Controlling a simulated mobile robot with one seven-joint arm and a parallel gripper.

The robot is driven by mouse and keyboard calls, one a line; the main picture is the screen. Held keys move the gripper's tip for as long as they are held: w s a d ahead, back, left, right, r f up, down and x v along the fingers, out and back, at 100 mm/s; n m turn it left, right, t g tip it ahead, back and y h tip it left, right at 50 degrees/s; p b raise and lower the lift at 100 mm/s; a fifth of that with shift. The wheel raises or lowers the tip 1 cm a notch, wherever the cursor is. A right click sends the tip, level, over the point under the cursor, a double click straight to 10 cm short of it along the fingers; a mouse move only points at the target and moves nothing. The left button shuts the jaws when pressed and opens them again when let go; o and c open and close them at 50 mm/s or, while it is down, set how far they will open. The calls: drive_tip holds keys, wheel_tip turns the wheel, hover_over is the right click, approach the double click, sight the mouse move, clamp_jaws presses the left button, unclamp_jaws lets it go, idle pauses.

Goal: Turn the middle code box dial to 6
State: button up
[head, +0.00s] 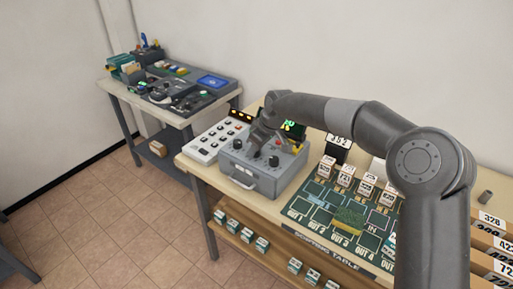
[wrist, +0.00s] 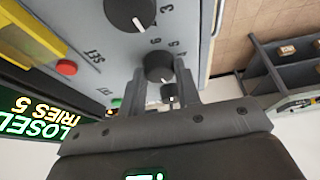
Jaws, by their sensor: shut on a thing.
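The grey code box (head: 247,184) stands on the sorting table with a handle on its front. In the wrist view its face carries dark round dials in a row. My gripper (wrist: 161,80) is shut on the middle dial (wrist: 160,67), with one finger on each side of it. In the head view my gripper (head: 260,149) is down at the box's top.
A screen (wrist: 35,120) beside the box reads CLOSED and TRIES 5. A red button (wrist: 67,67) sits near the SET label. A white keypad (head: 214,142) stands left of the box; the sorting mat (head: 317,225) with small boxes lies to the right.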

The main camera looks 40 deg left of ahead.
drive_tip(key=shift+c, duration=0.7)
drive_tip(key=shift+n, duration=0.3)
drive_tip(key=n+g, duration=0.2)
drive_tip(key=n, duration=0.2)
drive_tip(key=shift+w, duration=0.15)
drive_tip(key=n, duration=0.3)
drive_tip(key=n+g+h, duration=0.1)
drive_tip(key=n, duration=0.1)
drive_tip(key=shift+w+a+n+g+h, duration=0.1)
drive_tip(key=shift+a+n+g+h, duration=0.05)
drive_tip(key=shift+n+g+h, duration=0.2)
drive_tip(key=n+h, duration=0.1)
drive_tip(key=n, duration=0.1)
drive_tip(key=n+h, duration=0.1)
drive_tip(key=n, duration=0.2)
drive_tip(key=shift+a+n+g, duration=0.15)
drive_tip(key=shift+n+g, duration=0.1)
drive_tip(key=shift+g, duration=0.1)
drive_tip(key=shift+n+h, duration=0.55)
drive_tip(key=shift+n, duration=1.65)
